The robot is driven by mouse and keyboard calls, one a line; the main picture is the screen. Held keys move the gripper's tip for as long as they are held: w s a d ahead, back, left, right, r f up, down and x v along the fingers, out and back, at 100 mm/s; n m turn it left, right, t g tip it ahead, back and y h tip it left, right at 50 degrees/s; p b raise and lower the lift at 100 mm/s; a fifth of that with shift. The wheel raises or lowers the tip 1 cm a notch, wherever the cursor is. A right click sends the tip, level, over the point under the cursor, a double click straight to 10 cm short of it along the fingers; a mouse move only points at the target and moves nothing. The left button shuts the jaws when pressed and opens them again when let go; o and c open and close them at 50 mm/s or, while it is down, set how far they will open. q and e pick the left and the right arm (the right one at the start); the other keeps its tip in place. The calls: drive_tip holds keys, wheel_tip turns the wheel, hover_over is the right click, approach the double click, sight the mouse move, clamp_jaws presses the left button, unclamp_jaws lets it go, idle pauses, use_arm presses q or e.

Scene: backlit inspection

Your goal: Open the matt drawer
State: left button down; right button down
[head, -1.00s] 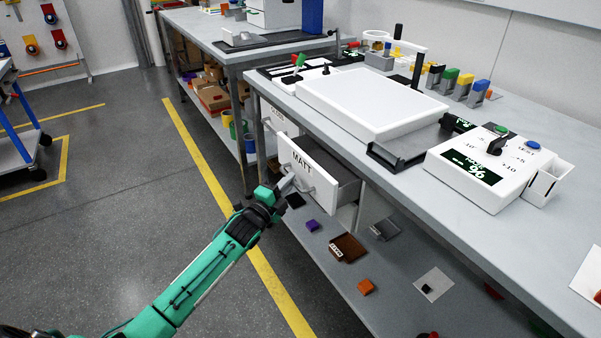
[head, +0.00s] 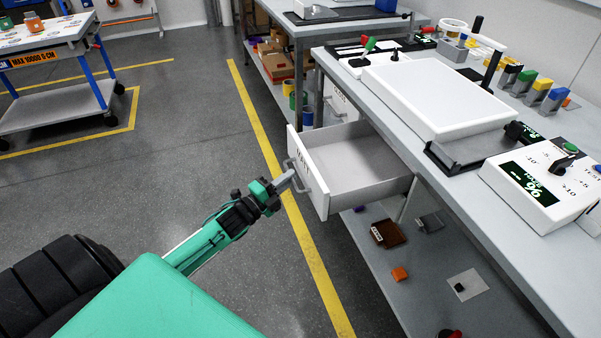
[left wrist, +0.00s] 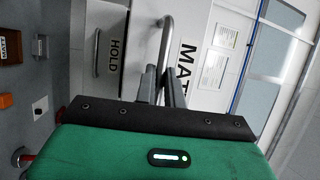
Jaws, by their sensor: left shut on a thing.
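The matt drawer (head: 362,165) is pulled well out from under the bench, and its grey inside looks empty. Its white front bears the word MATT, which also reads on the front in the left wrist view (left wrist: 200,35). My left gripper (head: 291,176) is shut on the drawer's bar handle (head: 303,176); the handle also shows in the left wrist view (left wrist: 166,45), between the fingers. My right gripper is not in view.
The workbench (head: 440,185) carries a white light panel (head: 435,95) and a white control box (head: 540,185). Open floor (head: 200,130) lies left of the drawer.

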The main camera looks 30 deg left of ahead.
use_arm(q)
drive_tip(key=shift+s+a+f, duration=0.1)
drive_tip(key=shift+s+a, duration=0.25)
drive_tip(key=shift+s, duration=0.2)
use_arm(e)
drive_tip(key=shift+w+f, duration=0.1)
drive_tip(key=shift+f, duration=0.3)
use_arm(q)
drive_tip(key=c, duration=1.5)
unclamp_jaws()
drive_tip(key=v, duration=1.3)
drive_tip(key=shift+s+a, duration=0.15)
drive_tip(key=shift+s, duration=0.25)
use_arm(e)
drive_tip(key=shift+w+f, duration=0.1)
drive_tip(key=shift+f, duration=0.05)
